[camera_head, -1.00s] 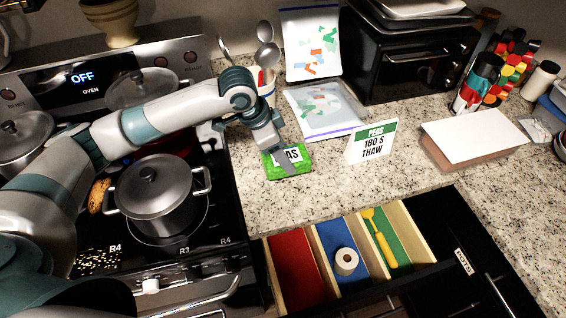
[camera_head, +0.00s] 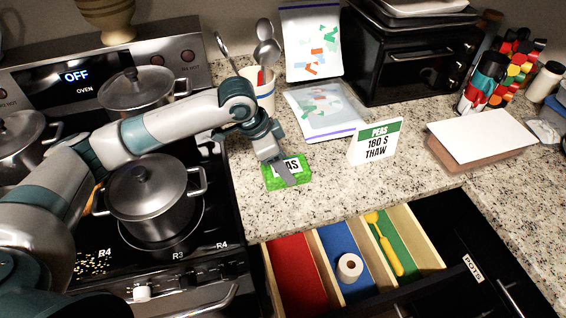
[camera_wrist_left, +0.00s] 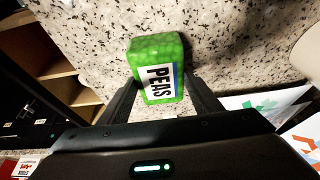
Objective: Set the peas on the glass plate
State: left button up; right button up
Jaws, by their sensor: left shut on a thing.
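The peas are a green pack (camera_head: 301,171) with a white PEAS label, at the counter's left part beside the stove in the head view. My left gripper (camera_head: 284,172) is shut on the pack, reaching down from above. In the left wrist view the pack (camera_wrist_left: 158,48) sits between the two fingertips (camera_wrist_left: 165,92). I cannot tell whether the pack rests on the counter or is just above it. I do not see a glass plate. My right gripper is out of view.
A PEAS 180 S THAW card (camera_head: 376,144) stands right of the pack. A clear bag (camera_head: 322,110) lies behind. A black oven-like appliance (camera_head: 408,58) stands at the back. A pot (camera_head: 152,195) is on the stove. An open drawer (camera_head: 318,262) is in front.

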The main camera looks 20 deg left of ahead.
pick_arm(q)
jog(key=o, duration=1.3)
jog(key=shift+o, duration=0.2)
jog(key=shift+s+a+r, duration=0.1)
jog(key=shift+a+r, duration=0.1)
jog(key=shift+r, duration=0.5)
jog(key=b+v, duration=0.2)
jog(key=v, duration=0.8)
jog(key=shift+s+a+r, duration=0.15)
jog(key=shift+s+r, duration=0.05)
jog(key=shift+r, duration=0.15)
